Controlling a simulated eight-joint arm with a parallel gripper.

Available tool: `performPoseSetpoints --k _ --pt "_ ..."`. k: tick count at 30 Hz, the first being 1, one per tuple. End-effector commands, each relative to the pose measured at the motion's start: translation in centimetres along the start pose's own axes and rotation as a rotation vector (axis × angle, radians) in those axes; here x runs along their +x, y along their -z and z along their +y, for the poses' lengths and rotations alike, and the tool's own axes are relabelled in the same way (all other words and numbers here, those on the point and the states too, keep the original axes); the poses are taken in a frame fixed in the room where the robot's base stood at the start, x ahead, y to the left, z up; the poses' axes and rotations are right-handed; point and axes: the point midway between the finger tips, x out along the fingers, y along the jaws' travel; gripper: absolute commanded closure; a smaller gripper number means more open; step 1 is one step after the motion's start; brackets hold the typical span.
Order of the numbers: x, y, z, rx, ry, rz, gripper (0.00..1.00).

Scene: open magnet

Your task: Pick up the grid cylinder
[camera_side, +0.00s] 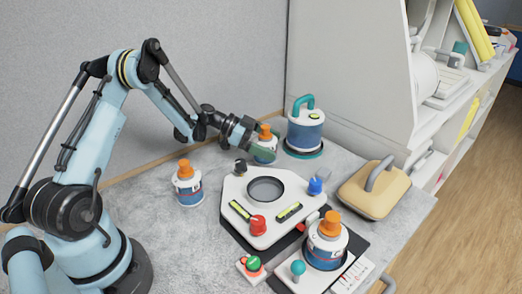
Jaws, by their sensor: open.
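Several white-and-blue cylinders with orange caps show, and I cannot tell by marking which is the grid cylinder. One orange-capped cylinder (268,142) stands at the back, partly hidden by my gripper (262,154). My gripper is open, with its fingers right at that cylinder's near side; I cannot tell if they touch it. A second orange-capped cylinder (188,188) stands upright on the grey table to the left. A third, larger orange-capped cylinder (326,246) stands on a dark base at the front right.
A white panel (235,186) with a round recess, red knob and blue knob lies mid-table. A blue-and-white canister (305,130) with a teal handle stands behind. A tan handled block (374,192) is at right.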

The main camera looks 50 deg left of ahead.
Motion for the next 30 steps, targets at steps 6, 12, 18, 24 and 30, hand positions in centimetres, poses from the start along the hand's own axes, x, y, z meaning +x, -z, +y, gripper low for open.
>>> performPoseSetpoints --k 6,12,18,24,30 --pt "0.0 0.0 0.0 0.000 0.000 0.000 0.27" --pt "0.0 0.0 0.0 0.000 0.000 0.000 0.58" --pt "-0.1 0.1 0.0 0.000 0.000 0.002 0.66" --pt "-0.1 0.3 0.0 0.000 0.000 0.002 0.66" --pt "-0.7 1.5 0.0 0.000 0.000 0.001 0.66"
